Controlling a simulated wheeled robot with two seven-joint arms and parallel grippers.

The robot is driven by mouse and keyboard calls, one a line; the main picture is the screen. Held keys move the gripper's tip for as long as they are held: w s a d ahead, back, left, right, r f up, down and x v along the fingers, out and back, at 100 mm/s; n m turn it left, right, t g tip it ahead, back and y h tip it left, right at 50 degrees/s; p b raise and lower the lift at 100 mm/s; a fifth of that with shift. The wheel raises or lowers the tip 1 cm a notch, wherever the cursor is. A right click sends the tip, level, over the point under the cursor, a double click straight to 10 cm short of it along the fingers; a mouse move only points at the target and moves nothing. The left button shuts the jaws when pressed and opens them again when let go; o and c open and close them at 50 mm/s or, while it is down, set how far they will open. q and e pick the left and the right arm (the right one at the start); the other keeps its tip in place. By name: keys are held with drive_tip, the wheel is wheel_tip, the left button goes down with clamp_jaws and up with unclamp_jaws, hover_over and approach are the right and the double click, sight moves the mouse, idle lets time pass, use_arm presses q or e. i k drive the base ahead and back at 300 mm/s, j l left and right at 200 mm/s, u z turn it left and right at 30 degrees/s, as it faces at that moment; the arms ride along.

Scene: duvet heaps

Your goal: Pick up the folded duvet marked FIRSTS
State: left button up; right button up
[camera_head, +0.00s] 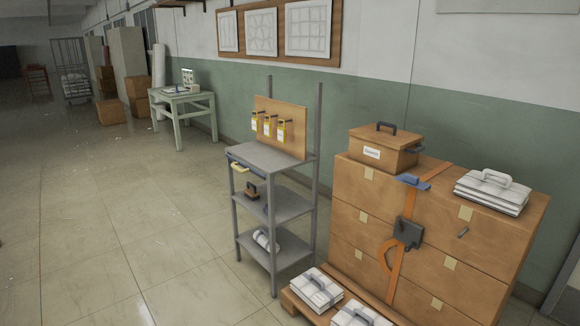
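Several folded white bundles with grey strap handles look like folded duvets. One folded bundle (493,193) lies on top of the stacked brown cartons at the right. A second bundle (318,291) lies low on a wooden pallet at the bottom centre. A third bundle (358,317) lies beside it, cut by the bottom edge. I cannot read FIRSTS on any of them. Neither of my grippers shows in the head view.
Brown cartons (345,219) with an orange strap stand at the right, a labelled lidded box (385,153) on top. A grey shelf rack (284,206) stands left of them. A green table (181,103) and more boxes are farther back. The tiled floor at left is clear.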

sight(318, 291)
drive_tip(key=i+u, duration=0.3)
drive_tip(key=i, duration=1.1)
drive_tip(key=i+j+z, duration=0.1)
drive_tip(key=i+z, duration=0.3)
drive_tip(key=i+j+z, duration=0.25)
drive_tip(key=i+z, duration=0.15)
drive_tip(key=i+j+z, duration=0.2)
drive_tip(key=z, duration=0.15)
drive_tip(key=i+j+z, duration=0.4)
drive_tip(key=j+z, duration=0.2)
drive_tip(key=z, duration=0.15)
drive_tip(key=i+j, duration=0.05)
